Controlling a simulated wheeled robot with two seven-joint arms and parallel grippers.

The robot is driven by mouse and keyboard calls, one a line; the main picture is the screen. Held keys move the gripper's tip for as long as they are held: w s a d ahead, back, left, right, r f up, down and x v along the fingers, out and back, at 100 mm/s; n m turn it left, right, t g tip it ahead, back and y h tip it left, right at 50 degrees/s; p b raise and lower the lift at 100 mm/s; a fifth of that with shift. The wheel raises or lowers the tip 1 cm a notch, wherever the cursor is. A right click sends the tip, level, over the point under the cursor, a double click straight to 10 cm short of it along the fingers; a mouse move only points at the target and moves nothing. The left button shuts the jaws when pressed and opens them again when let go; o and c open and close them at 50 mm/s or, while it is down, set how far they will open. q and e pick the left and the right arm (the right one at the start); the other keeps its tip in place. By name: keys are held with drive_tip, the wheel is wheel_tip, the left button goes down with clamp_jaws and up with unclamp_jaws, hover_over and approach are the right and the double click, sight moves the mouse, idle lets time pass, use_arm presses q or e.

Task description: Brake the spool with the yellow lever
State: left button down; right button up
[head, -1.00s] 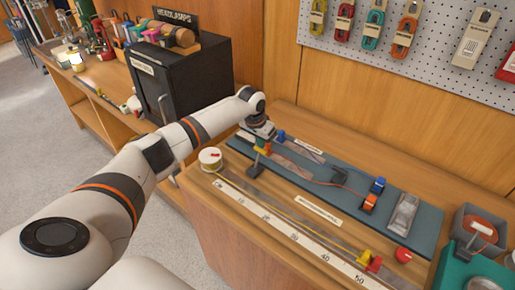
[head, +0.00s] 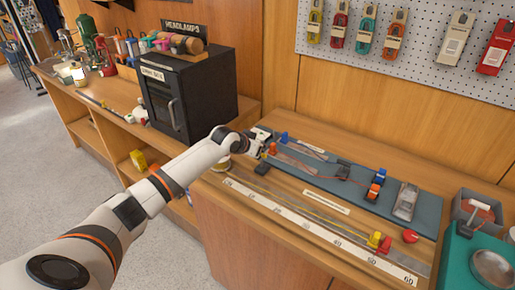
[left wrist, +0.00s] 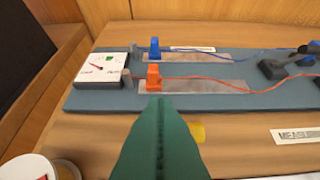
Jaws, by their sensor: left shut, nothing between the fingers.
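The white-topped spool (head: 222,163) stands at the left end of the bench, partly hidden behind my left arm in the head view. Its rim also shows at the lower left of the left wrist view (left wrist: 42,168). A small yellow piece, probably the lever (left wrist: 197,132), shows just right of my fingers, partly hidden by them. In the head view the left gripper (head: 262,167) is small and dark; contact with the lever cannot be told. My right gripper is out of view.
The blue-grey board (head: 425,212) carries an orange clip (left wrist: 153,77), a blue clip (left wrist: 154,48), wires and a dial meter (left wrist: 103,68). A white ruler (head: 290,217) runs along the front. A black cabinet (head: 205,95) stands left.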

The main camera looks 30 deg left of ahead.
use_arm(q)
drive_tip(key=shift+s+a+f+t+b, duration=0.1)
drive_tip(key=shift+s+f+t+b, duration=0.1)
drive_tip(key=shift+s+t, duration=0.3)
drive_tip(key=shift+s+f+t+b, duration=0.15)
drive_tip(key=shift+s+t, duration=0.3)
drive_tip(key=shift+t, duration=0.05)
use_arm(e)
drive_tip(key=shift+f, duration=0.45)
